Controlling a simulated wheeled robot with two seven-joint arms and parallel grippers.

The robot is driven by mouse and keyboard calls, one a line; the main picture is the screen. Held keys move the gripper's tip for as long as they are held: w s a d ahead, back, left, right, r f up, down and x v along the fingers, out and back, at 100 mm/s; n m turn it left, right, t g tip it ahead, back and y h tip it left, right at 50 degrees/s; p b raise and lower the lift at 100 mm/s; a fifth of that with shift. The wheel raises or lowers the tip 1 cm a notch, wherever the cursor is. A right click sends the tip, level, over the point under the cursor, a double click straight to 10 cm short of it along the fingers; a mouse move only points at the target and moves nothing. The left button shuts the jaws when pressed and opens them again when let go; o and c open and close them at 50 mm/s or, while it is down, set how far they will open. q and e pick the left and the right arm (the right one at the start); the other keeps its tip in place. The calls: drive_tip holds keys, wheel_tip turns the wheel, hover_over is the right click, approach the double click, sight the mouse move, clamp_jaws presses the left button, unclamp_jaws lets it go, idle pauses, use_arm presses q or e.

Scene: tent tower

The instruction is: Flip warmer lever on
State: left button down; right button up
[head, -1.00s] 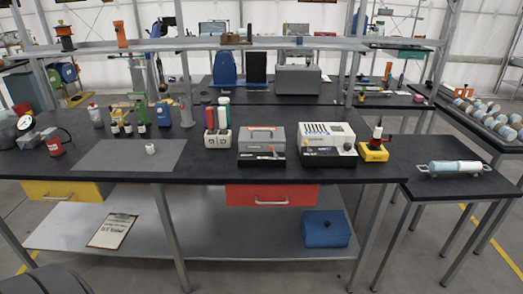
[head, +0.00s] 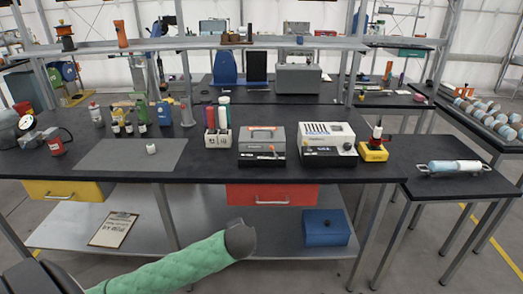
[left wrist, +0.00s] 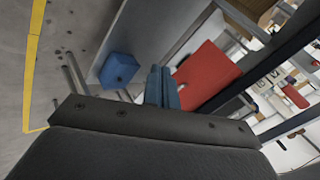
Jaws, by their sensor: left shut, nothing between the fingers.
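A grey box unit with a handle on its lid (head: 262,143) and a white unit with a row of dark slots on top (head: 327,143) stand side by side on the dark bench. I cannot tell which is the warmer, and a lever is too small to make out. My left arm, in a green sleeve, reaches in low in front of the bench in the head view. In the left wrist view my left gripper (left wrist: 162,88) is shut and empty, with the red drawer beyond it. It is away from both units. My right gripper is out of view.
The red drawer (head: 272,194) hangs under the bench front, and a blue box (head: 326,228) sits on the lower shelf. A grey mat (head: 130,155) lies left.

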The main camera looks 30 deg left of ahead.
use_arm(q)
drive_tip(key=w+a+r+m+t+h, duration=0.5)
drive_tip(key=w+a+r+m+t, duration=0.5)
drive_tip(key=w+a+r+m, duration=1.25)
drive_tip(key=s+d+f+m+g+h, duration=0.1)
drive_tip(key=m+g+h, duration=0.1)
drive_tip(key=m, duration=0.1)
drive_tip(key=s+d+f+m+g+h, duration=0.2)
drive_tip(key=m+h, duration=0.1)
drive_tip(key=m, duration=0.1)
drive_tip(key=s+d+f+m+g+h, duration=0.2)
drive_tip(key=m+h, duration=0.1)
drive_tip(key=m, duration=0.1)
drive_tip(key=shift+s+p, duration=0.2)
drive_tip(key=shift+p, duration=0.15)
drive_tip(key=shift+s+d+f+m+g+h, duration=0.1)
drive_tip(key=shift+s+d+m+g+h, duration=0.15)
drive_tip(key=shift+m+g+h, duration=0.1)
drive_tip(key=shift+m, duration=0.3)
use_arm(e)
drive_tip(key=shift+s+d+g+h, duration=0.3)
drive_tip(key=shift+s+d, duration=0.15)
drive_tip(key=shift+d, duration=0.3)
use_arm(q)
drive_tip(key=shift+w, duration=0.1)
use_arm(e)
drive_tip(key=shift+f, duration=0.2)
